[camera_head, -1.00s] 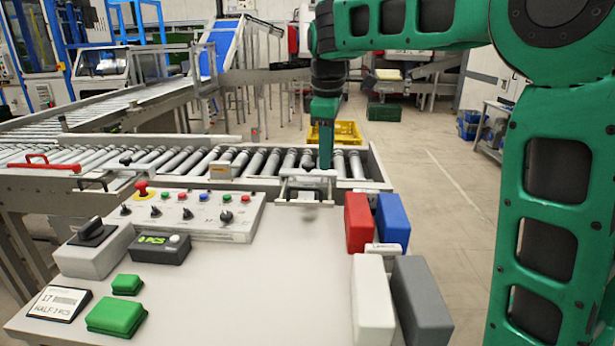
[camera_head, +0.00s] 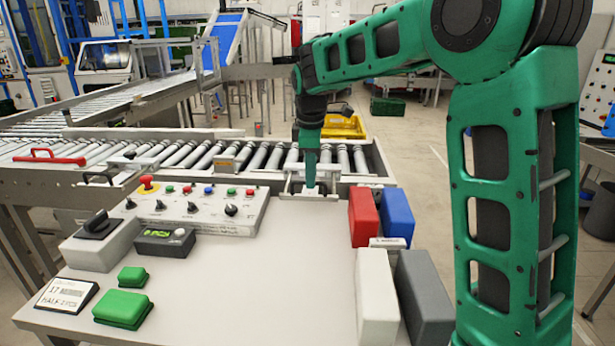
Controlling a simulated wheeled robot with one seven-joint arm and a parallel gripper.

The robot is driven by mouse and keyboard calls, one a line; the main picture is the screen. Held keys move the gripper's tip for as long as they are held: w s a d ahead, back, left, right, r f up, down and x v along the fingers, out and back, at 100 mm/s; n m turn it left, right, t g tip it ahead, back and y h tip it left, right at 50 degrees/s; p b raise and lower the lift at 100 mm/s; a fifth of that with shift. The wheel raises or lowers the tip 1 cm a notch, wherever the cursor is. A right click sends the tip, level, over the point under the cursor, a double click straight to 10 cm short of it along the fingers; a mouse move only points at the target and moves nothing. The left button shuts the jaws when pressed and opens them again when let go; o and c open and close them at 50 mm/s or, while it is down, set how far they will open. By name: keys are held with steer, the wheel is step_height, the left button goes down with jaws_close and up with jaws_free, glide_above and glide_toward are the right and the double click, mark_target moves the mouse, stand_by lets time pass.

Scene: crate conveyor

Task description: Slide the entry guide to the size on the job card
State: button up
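The job card (camera_head: 68,295) leans at the bench's left front corner; it reads "17" with a line starting "HALF", the rest too small to be sure of. A pale metal fixture with a bar frame (camera_head: 326,191) sits at the bench's back edge, beside the roller conveyor's near side; it looks like the entry guide, but I cannot be certain. My gripper (camera_head: 310,188) points down at this fixture, at or just above it. The fingertips are too small to tell open from shut or touching from apart. Any size marks on the guide are unreadable.
The control panel (camera_head: 205,217) with knobs and a red stop button stands left of my gripper. Green blocks (camera_head: 122,309) lie near the card. Red (camera_head: 362,217), blue (camera_head: 397,217), white (camera_head: 376,295) and grey (camera_head: 424,295) blocks stand right. The bench middle is clear.

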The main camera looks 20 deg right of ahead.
steer(key=shift+f, duration=0.25)
jaws_close()
steer(key=w+d, duration=0.1)
steer(key=w, duration=0.2)
steer(key=w+d, duration=0.1)
steer(key=w, duration=0.2)
steer(key=w+d, duration=0.1)
steer(key=w, duration=0.2)
steer(key=shift+d, duration=0.35)
steer(key=shift+w+d+r, duration=0.2)
steer(key=shift+w+d, duration=0.05)
steer(key=shift+w, duration=0.1)
jaws_free()
steer(key=shift+w+f, duration=0.1)
steer(key=shift+w, duration=0.05)
